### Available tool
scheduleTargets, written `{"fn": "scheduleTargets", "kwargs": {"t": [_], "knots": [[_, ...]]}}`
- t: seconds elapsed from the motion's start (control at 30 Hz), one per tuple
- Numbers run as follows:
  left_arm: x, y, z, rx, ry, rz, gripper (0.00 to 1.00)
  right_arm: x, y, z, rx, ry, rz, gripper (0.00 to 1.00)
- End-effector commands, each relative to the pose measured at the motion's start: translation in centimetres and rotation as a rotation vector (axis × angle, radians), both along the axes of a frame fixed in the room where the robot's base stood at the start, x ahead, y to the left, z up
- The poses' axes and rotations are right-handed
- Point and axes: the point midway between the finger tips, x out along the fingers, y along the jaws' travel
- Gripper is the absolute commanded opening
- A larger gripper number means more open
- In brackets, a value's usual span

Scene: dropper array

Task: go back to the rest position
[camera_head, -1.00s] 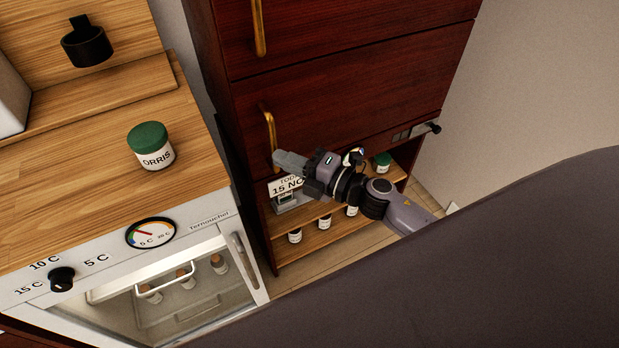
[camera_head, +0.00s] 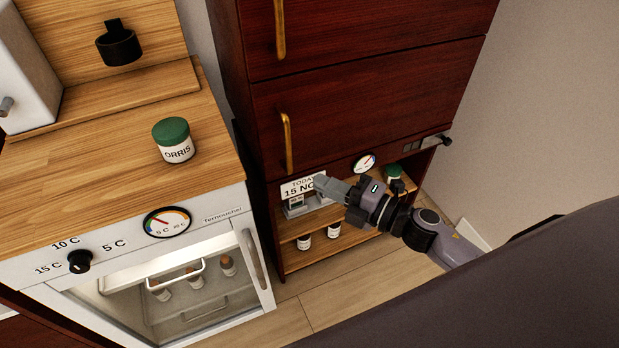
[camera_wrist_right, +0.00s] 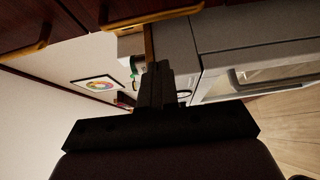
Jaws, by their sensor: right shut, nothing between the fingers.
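My right gripper (camera_head: 324,185) is shut and empty in the head view. It is in front of the open lower shelf of the dark red cabinet, by the white date sign (camera_head: 303,187). In the right wrist view its shut fingers (camera_wrist_right: 156,84) point toward the white cooler (camera_wrist_right: 225,45). My left gripper is not in view.
A green-lidded ORRIS jar (camera_head: 174,140) stands on the wooden counter (camera_head: 90,150). Below it is the white glass-doored cooler (camera_head: 255,265) with bottles inside. The dark cabinet (camera_head: 370,100) has brass handles and jars on its lower shelves. Floor (camera_head: 345,285) shows in front.

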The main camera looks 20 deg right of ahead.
Motion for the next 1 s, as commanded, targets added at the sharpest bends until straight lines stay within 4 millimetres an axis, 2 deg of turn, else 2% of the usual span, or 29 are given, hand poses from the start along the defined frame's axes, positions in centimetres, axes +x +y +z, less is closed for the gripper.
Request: {"fn": "scheduleTargets", "kwargs": {"t": [0.1,0.3,0.73,0.87,1.0], "knots": [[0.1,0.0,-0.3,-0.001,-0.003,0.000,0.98,-1.6,-1.1,-0.2,0.001,0.002,0.001,0.00],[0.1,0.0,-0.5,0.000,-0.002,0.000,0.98,-3.3,-2.3,-0.1,0.000,0.001,0.001,0.00],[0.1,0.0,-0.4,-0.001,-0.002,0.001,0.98,-4.0,-2.8,0.0,0.031,0.019,-0.017,0.00],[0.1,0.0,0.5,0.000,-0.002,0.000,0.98,-4.6,-3.0,-0.5,0.208,0.137,-0.132,0.00],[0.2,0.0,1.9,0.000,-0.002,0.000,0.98,-6.6,-3.4,-3.0,0.542,0.400,-0.357,0.00]]}}
